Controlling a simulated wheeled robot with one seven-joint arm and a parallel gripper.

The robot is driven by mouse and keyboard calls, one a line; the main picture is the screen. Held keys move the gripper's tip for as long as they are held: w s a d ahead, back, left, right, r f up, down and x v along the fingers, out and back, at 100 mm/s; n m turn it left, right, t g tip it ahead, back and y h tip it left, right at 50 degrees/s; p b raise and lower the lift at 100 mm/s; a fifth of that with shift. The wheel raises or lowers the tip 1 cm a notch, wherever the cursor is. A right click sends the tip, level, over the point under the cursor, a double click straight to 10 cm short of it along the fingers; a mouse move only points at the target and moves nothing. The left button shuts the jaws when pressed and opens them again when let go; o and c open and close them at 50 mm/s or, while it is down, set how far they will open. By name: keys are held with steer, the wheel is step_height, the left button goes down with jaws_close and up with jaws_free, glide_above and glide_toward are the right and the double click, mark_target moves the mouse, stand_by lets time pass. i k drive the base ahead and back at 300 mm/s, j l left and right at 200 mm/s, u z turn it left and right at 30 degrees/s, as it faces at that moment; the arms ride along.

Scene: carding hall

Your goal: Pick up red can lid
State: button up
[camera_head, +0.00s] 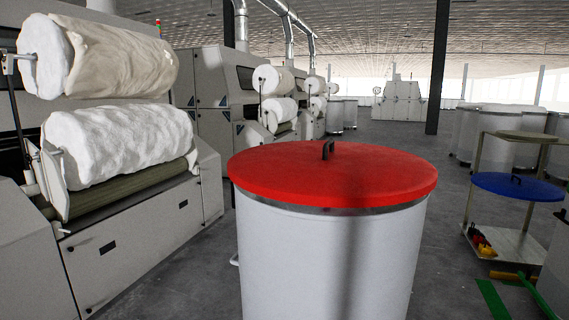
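A round red can lid (285,172) lies flat on top of a tall white can (300,265) in the centre foreground. A small dark upright handle (328,150) stands at the middle of the lid. A dark metal rim shows under the lid's front edge. A shadow falls across the front of the lid and down the can. My gripper does not show in this view.
A carding machine with white fibre rolls (120,145) stands close on the left. A cart (520,240) on the right carries a blue lid (515,187). Grey floor is clear behind the can.

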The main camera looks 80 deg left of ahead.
mark_target(330, 173)
steer(key=u, duration=3)
